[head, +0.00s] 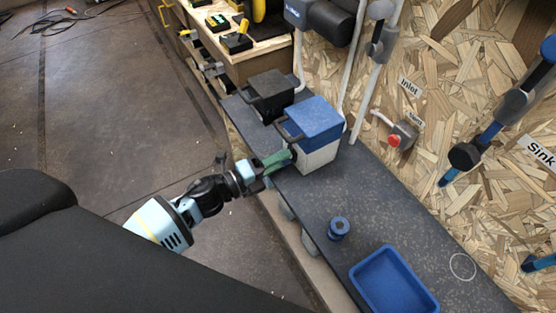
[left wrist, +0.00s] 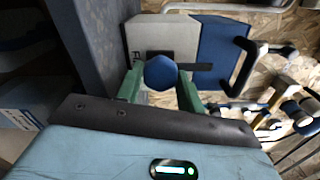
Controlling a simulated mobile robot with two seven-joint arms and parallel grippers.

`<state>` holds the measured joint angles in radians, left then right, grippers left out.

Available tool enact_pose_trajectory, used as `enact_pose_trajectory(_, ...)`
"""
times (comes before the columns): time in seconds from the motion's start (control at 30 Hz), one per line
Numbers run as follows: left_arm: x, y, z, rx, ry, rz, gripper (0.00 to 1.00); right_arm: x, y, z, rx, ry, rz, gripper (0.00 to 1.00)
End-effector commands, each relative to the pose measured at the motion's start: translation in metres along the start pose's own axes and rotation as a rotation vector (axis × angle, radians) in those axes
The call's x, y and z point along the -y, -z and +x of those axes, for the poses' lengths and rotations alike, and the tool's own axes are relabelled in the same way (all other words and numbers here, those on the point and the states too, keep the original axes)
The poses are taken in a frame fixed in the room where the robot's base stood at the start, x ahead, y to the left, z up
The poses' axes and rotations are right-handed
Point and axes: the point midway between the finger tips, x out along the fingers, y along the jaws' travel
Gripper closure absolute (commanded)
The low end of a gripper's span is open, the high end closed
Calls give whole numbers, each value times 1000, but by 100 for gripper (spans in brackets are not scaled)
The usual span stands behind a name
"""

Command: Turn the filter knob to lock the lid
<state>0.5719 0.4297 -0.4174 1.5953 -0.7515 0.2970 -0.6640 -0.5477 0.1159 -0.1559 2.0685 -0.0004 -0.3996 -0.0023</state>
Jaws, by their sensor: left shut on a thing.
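The filter is a box with a white body (head: 320,158) and a blue lid (head: 313,118), standing on the dark counter. A black handle sticks out from the lid. My left gripper (head: 279,160) is at the side of the box, with its green fingers against the front. In the left wrist view, the blue filter knob (left wrist: 160,73) sits between the two green fingers, which are shut on it. The white body (left wrist: 160,37) and blue lid (left wrist: 222,52) show behind it. The knob is hidden by the fingers in the head view. My right gripper is not in view.
A dark box (head: 269,88) stands beside the filter. A blue round part (head: 339,228) and a blue tray (head: 360,272) are on the counter (head: 375,200). A red button (head: 394,141) and pipes are on the wall. A wooden shelf with tools is at the back.

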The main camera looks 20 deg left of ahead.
Motion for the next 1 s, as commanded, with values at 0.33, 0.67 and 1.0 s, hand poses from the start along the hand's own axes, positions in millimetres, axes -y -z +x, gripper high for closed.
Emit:
enact_pose_trajectory(0.33,0,0,0,-1,0,9,86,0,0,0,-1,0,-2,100)
enact_pose_trajectory(0.67,0,0,0,0,-1,7,41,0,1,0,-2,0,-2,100)
enact_pose_trajectory(1.0,-1,0,0,0,-2,6,41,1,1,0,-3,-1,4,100)
